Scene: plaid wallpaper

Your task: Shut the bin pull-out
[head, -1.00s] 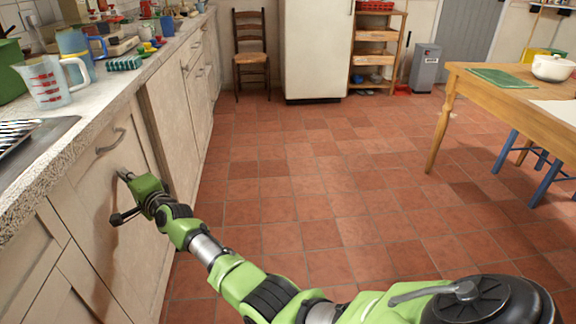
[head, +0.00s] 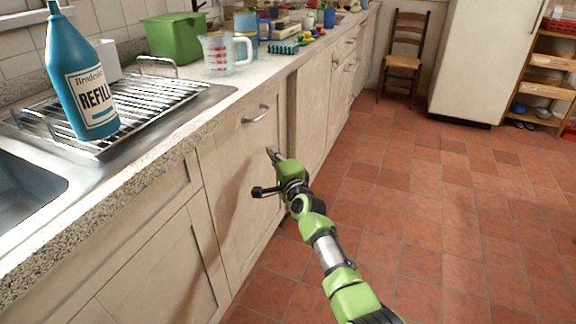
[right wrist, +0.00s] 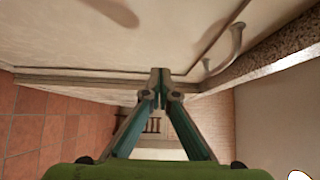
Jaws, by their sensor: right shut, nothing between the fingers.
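The bin pull-out is probably the pale cabinet front (head: 235,175) with a curved metal handle (head: 256,115), under the worktop left of centre in the head view. It looks close to flush with the front on its left; I cannot tell whether a small gap remains. Its inside is hidden. My right gripper (head: 271,153) is shut and empty, with its tips below the handle near the panel's right edge. I cannot tell whether they touch it. The right wrist view shows the shut fingertips (right wrist: 161,74) beside pale cabinet fronts and a handle (right wrist: 236,45). My left gripper is not in view.
The worktop (head: 150,170) overhangs the cabinet fronts. It carries a drying rack (head: 150,95), a blue refill bottle (head: 80,85), a green box (head: 175,38) and a measuring jug (head: 217,55). The tiled floor (head: 450,230) is clear; a chair (head: 403,60) stands at the back.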

